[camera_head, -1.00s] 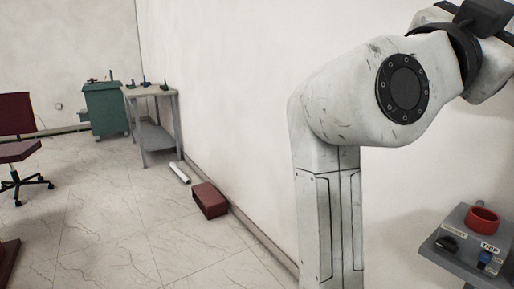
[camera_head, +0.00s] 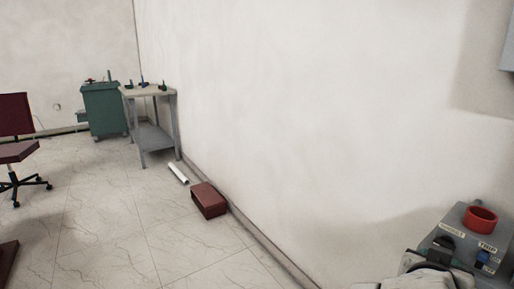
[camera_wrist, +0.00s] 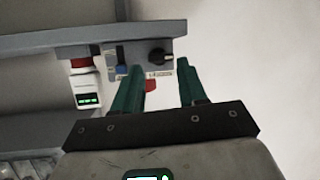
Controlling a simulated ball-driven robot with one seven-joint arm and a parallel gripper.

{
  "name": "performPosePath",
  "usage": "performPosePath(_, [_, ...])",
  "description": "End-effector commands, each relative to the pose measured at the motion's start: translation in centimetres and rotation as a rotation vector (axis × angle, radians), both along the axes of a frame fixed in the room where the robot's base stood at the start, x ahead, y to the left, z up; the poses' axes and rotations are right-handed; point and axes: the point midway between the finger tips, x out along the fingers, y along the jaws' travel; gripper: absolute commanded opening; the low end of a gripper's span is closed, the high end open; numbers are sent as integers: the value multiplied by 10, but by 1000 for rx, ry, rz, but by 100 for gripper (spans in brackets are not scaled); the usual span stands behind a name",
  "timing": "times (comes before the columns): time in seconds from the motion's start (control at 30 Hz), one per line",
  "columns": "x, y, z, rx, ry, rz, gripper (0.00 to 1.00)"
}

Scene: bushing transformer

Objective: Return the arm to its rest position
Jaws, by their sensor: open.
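My gripper (camera_wrist: 160,88) shows in the wrist view with its two green fingers apart and nothing between them. Beyond the fingers is a grey control panel (camera_wrist: 112,56) with a black knob (camera_wrist: 157,57), a blue switch and a red part. In the head view, part of my arm (camera_head: 425,274) is low at the bottom right, in front of the same panel (camera_head: 462,217). That panel has a red ring-shaped part (camera_head: 480,216), a black knob and a blue switch with a label reading TRIP. The fingertips are hard to make out in the head view.
A bare wall fills the middle. A dark red box (camera_head: 209,201) and a white tube (camera_head: 178,172) lie on the floor along it. A small table (camera_head: 150,92), a green cabinet (camera_head: 104,110) and a red chair (camera_head: 17,150) stand at the left. The tiled floor between is clear.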

Motion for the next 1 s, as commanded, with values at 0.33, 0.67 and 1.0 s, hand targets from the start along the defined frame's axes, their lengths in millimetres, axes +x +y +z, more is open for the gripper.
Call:
performPosePath(0.33, [-123, 3, -209, 221, 577, 270, 42])
performPosePath(0.67, [-248, 37, -299, 433, 902, 500, 42])
performPosePath(1.0, [-294, 54, -281, 517, 996, 597, 42])
